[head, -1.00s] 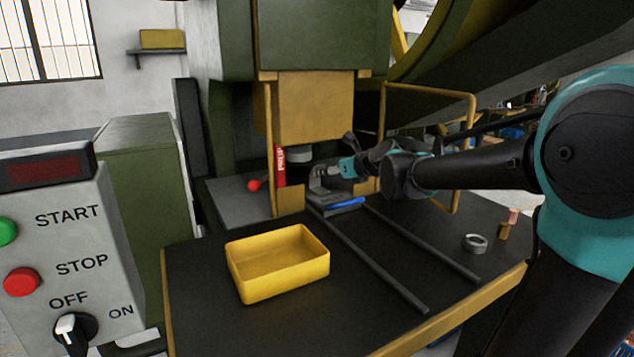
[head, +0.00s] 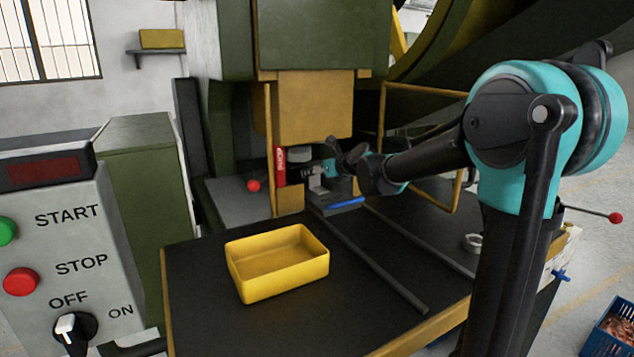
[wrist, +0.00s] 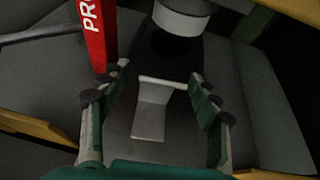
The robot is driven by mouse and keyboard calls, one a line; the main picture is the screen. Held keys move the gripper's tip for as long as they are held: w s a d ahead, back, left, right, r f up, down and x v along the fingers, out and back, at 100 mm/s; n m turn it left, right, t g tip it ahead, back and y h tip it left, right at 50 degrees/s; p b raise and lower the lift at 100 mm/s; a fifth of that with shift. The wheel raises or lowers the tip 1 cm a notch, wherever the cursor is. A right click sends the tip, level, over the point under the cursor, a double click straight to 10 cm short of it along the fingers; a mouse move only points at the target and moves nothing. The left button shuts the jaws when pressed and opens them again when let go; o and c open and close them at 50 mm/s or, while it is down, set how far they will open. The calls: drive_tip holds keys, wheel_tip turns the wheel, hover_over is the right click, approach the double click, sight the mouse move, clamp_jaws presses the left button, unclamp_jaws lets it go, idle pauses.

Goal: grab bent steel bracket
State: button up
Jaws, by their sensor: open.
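The bent steel bracket (wrist: 151,108) is a light grey piece with a raised edge, on a dark surface under the round press head. In the wrist view it lies between the two fingers of my gripper (wrist: 160,105), which are open and apart from it on both sides. In the head view the bracket (head: 316,184) shows small inside the press opening, partly hard to make out. My gripper (head: 318,172) reaches into the opening from the right.
A red block with white letters (wrist: 98,32) stands left of my gripper, and the round grey press head (wrist: 182,15) hangs ahead. A yellow tray (head: 280,287) sits on the dark table. A blue bar (head: 347,203) lies in front of the press opening. A grey ring (head: 472,242) lies at the right.

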drive_tip(key=c, duration=1.4)
